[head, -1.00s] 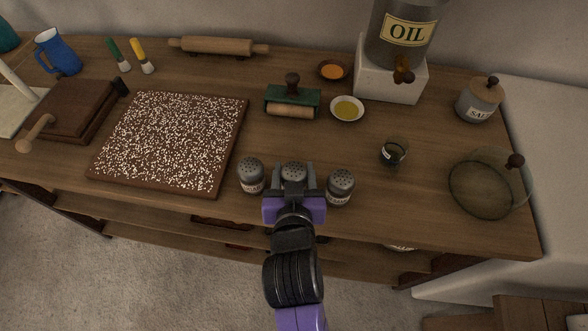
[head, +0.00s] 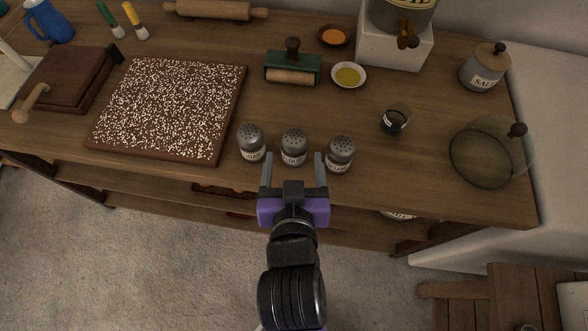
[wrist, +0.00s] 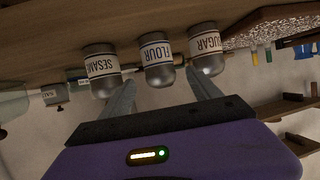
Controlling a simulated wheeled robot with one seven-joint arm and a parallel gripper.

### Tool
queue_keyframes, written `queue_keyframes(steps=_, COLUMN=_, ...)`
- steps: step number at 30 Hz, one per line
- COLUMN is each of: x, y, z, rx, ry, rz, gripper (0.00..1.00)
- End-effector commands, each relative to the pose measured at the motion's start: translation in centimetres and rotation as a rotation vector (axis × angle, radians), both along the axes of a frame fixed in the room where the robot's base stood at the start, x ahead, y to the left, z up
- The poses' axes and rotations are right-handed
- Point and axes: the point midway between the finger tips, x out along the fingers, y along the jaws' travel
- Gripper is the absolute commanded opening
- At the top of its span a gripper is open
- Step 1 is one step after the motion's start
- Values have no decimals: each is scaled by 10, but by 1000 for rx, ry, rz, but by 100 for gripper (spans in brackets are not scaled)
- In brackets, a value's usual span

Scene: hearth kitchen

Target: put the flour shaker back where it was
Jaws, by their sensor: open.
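The flour shaker (head: 293,147) stands upright on the counter's front part, in the middle of a row of three. The sugar shaker (head: 251,143) is to its left and the sesame shaker (head: 340,154) to its right in the head view. My gripper (head: 293,168) is open and empty, just in front of the flour shaker, with its fingers apart from it. In the wrist view, which is upside down, the FLOUR label shows on the flour shaker (wrist: 157,60), between the sesame shaker (wrist: 101,70) and the sugar shaker (wrist: 206,50).
A speckled board (head: 170,108) lies left of the shakers. A glass lid (head: 484,155) is at the right. Floor in front is clear.

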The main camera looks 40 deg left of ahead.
Motion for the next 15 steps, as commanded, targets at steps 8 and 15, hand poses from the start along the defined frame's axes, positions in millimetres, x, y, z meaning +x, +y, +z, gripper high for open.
queue_keyframes(steps=8, x=-25, y=-22, z=13, rx=-1, ry=1, rz=-1, gripper=72)
queue_keyframes(steps=15, x=-28, y=-25, z=15, rx=-1, ry=1, rz=-1, gripper=72)
